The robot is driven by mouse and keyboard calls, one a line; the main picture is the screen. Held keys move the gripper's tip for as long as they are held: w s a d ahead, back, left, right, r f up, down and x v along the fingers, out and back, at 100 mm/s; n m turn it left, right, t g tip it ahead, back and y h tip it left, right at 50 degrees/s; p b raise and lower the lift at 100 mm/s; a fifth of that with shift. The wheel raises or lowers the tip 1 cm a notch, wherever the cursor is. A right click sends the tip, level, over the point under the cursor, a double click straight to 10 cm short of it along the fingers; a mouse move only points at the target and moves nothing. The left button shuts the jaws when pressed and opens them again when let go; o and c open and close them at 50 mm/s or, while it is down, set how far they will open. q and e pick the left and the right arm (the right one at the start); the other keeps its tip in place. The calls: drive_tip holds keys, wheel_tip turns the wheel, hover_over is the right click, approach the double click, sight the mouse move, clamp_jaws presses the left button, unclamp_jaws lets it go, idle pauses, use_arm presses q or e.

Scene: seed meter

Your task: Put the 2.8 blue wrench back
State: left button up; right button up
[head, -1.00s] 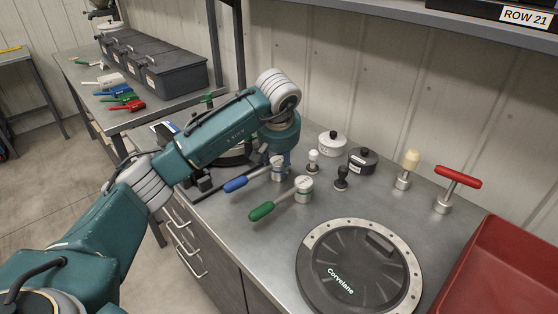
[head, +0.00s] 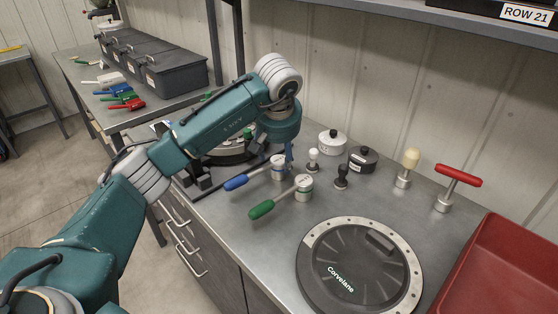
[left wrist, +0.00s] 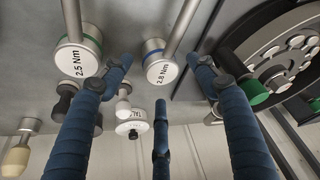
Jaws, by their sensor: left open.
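The blue-handled wrench (head: 237,183) lies on the metal bench, its round silver head toward the back. In the left wrist view its head reads 2.8 Nm (left wrist: 160,72). My left gripper (left wrist: 160,80) is open, its blue fingers spread about the wrench head without visibly gripping it. In the head view the gripper (head: 288,152) hangs just above and behind that head, partly hidden by my wrist. The green-handled wrench (head: 262,209) lies beside it, marked 2.5 Nm (left wrist: 77,61). My right gripper is not in view.
A black round cover (head: 350,268) and a red bin (head: 505,270) are at the right. Small knobs, a black pot (head: 362,159), a white pot (head: 332,142) and a red T-handle (head: 458,177) stand behind. A dark disc device (left wrist: 282,55) is close to the gripper.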

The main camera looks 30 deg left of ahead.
use_arm(q)
drive_tip(key=v, duration=0.9)
drive_tip(key=shift+b, duration=0.35)
drive_tip(key=shift+r, duration=0.1)
